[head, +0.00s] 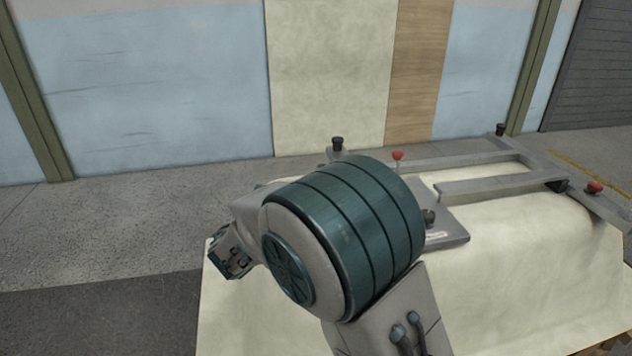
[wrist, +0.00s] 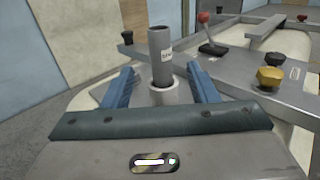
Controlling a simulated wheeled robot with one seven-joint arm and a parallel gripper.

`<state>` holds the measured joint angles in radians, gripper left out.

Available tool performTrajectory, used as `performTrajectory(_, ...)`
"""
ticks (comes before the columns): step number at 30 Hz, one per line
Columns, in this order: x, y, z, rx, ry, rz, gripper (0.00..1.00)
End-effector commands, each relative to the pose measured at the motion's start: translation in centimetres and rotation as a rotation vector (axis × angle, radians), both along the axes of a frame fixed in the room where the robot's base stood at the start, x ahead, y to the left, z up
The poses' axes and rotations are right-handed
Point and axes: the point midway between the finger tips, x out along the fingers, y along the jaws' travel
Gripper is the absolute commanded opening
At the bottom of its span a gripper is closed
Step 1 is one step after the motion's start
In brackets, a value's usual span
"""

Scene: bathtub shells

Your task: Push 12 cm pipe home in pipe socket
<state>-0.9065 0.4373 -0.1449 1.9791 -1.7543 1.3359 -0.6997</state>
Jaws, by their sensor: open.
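A grey pipe (wrist: 161,58) with a small white label stands almost upright in the wrist view, leaning slightly. Its lower end is in the round pipe socket (wrist: 165,95), a pale grey collar. How deep it sits cannot be seen. My gripper (wrist: 161,75) is open, with one blue finger to the left of the pipe and one to the right. Clear gaps show between each finger and the pipe. In the head view my gripper (head: 232,256) is at the left, partly hidden by my arm; the pipe and socket are hidden there.
A grey metal frame (head: 490,187) lies over the cream shell (head: 525,250). A red-knobbed lever (wrist: 204,18), a yellow knob (wrist: 269,77) and a black knob (wrist: 275,59) stand right of the pipe. Another black knob (wrist: 127,37) is at the left. The floor (head: 130,220) left is clear.

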Motion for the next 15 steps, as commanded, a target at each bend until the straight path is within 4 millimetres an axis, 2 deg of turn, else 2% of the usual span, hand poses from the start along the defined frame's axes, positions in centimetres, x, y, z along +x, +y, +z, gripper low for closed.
performTrajectory(3,-1.7,1.0,0.1,0.001,0.0,0.002,0.53)
performTrajectory(6,-2.5,1.4,0.0,0.001,0.0,0.0,0.53)
performTrajectory(15,-3.0,1.7,0.0,0.001,0.0,-0.001,0.53)
